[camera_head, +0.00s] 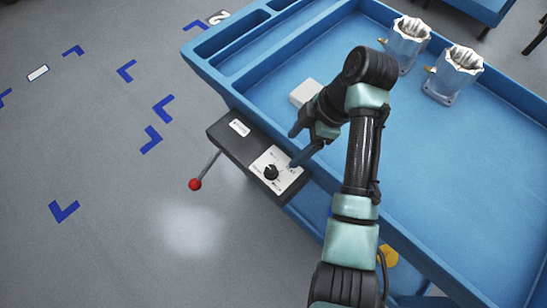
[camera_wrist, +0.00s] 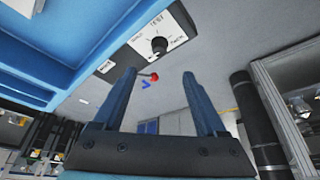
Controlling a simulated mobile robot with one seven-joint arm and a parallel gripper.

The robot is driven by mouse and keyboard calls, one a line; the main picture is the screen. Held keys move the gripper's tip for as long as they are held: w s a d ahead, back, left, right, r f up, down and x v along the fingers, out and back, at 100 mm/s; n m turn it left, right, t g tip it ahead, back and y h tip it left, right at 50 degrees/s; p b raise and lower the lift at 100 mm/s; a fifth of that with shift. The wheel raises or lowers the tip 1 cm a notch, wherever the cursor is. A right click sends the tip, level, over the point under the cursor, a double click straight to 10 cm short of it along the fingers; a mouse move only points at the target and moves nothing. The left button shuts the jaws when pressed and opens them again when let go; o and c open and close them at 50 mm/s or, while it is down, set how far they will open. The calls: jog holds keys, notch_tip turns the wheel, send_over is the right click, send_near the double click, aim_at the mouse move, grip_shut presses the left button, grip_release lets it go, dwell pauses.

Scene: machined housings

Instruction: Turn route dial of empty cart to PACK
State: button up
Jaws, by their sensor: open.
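The route dial (camera_head: 271,172) is a black knob on a white labelled plate, set in a dark box on the side of a blue cart (camera_head: 215,75). It also shows in the wrist view (camera_wrist: 160,44), above and beyond my fingertips. TEST is legible on the plate there; the other labels and the knob's setting are too small to read surely. My gripper (camera_head: 296,148) is open and empty, close to the plate, with its blue fingers apart from the knob. In the wrist view my gripper's fingers (camera_wrist: 158,77) stand wide apart with nothing between them.
A red-ball lever (camera_head: 195,184) sticks out from the box, left of the dial. A white block (camera_head: 305,92) lies in the cart's tray. Two metal housings (camera_head: 408,42) (camera_head: 454,72) stand in the tray at right. The grey floor at left is open, with blue markings.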

aim_at(272, 169)
jog(key=x, duration=1.2)
jog(key=shift+a+f, duration=0.1)
jog(key=shift+f, duration=0.3)
grip_shut()
